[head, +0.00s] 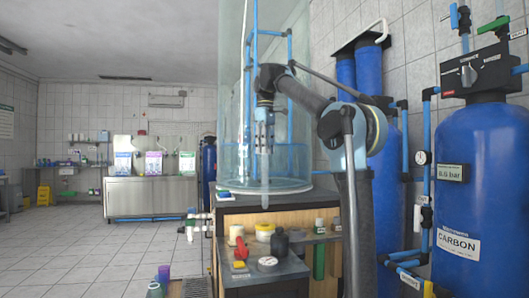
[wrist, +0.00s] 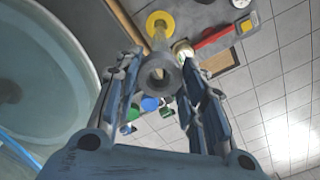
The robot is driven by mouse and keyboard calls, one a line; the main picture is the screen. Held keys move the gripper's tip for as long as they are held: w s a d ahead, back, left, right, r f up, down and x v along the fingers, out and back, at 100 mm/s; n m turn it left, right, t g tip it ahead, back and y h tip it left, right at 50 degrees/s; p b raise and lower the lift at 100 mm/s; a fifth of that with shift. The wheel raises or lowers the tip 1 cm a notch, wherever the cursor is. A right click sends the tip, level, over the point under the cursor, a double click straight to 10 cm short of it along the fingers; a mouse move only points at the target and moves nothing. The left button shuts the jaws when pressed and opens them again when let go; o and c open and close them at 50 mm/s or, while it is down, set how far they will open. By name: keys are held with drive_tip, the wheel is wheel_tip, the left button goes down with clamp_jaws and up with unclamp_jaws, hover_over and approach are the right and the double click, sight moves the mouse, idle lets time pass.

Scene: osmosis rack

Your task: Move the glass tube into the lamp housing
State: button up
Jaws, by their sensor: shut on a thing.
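My gripper (head: 264,146) hangs fingers down in front of the large clear cylinder and is shut on the glass tube (head: 265,188). The tube is pale, slim and close to upright in the head view, with its lower end above the bench top. In the wrist view the tube's near end shows as a grey ring (wrist: 160,76) between the two fingers of my gripper (wrist: 164,92). A yellow round thing (wrist: 160,24) lies beyond it in line. I cannot make out the lamp housing for certain in either view.
A wooden bench (head: 300,213) with a dark top bears the clear cylinder (head: 236,90). Blue tanks (head: 477,180) and pipes crowd the right. Open floor lies left.

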drive_tip(key=w+d+f, duration=0.4)
drive_tip(key=d+f, duration=0.4)
drive_tip(key=d, duration=0.5)
drive_tip(key=shift+w+f, duration=0.15)
drive_tip(key=shift+f, duration=0.1)
idle(1.2)
drive_tip(key=shift+f, duration=2.1)
wheel_tip(320, 180, down, 8)
